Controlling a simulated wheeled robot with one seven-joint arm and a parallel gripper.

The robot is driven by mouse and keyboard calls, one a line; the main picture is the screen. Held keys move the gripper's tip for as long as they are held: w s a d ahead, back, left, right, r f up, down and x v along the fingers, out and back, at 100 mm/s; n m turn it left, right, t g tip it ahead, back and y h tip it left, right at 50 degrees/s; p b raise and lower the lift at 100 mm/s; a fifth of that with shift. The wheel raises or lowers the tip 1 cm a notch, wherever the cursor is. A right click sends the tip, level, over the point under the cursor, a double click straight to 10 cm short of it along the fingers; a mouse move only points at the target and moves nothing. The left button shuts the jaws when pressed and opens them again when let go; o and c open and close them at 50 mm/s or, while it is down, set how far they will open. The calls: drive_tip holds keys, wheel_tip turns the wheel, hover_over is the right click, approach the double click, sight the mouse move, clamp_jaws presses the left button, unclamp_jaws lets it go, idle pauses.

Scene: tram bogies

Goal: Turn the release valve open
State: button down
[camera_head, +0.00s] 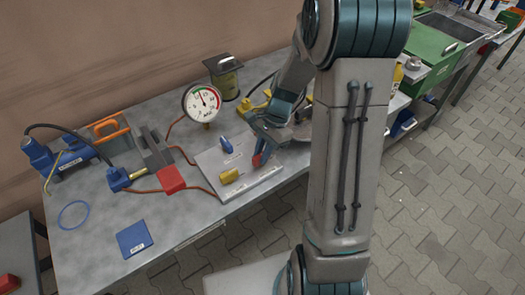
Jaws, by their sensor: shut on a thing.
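A pale panel (207,162) lies on the grey workbench and carries several fittings. A blue knob (226,144) stands upright near its back, and a yellow cylinder (229,177) sits near its front. A small red valve handle (257,160) is at its right side. My gripper (261,155) comes in from the upper right, low over the panel, and is shut on the red handle. The fingers and arm partly hide the handle and the panel's right end. The panel's labels are too small to read, so I cannot tell how far the valve is turned.
A pressure gauge (201,102) stands behind the panel. A red block (171,179) with a hose lies to its left. The bench's front left is mostly clear.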

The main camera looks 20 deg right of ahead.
drive_tip(key=n, duration=0.2)
drive_tip(key=n+g+p, duration=0.1)
drive_tip(key=n, duration=0.1)
drive_tip(key=shift+w+g+h, duration=0.1)
drive_tip(key=shift+g+h, duration=0.2)
drive_tip(key=n, duration=0.2)
drive_tip(key=n+h+p, duration=0.1)
drive_tip(key=n, duration=0.1)
drive_tip(key=shift+w+a+n+g+h, duration=0.1)
drive_tip(key=shift+a+n+g+h, duration=0.05)
drive_tip(key=shift+n+g+h, duration=0.2)
drive_tip(key=n+h, duration=0.1)
drive_tip(key=n, duration=0.3)
drive_tip(key=shift+a+n+g+h+p, duration=0.15)
drive_tip(key=shift+n+g+h+p, duration=0.1)
drive_tip(key=shift+h+p, duration=0.1)
drive_tip(key=shift+n+h, duration=0.6)
drive_tip(key=shift+n, duration=1.3)
drive_tip(key=c, duration=1.4)
unclamp_jaws()
drive_tip(key=shift+o, duration=0.2)
drive_tip(key=shift+r, duration=0.1)
drive_tip(key=v, duration=1.3)
drive_tip(key=shift+a+r, duration=0.3)
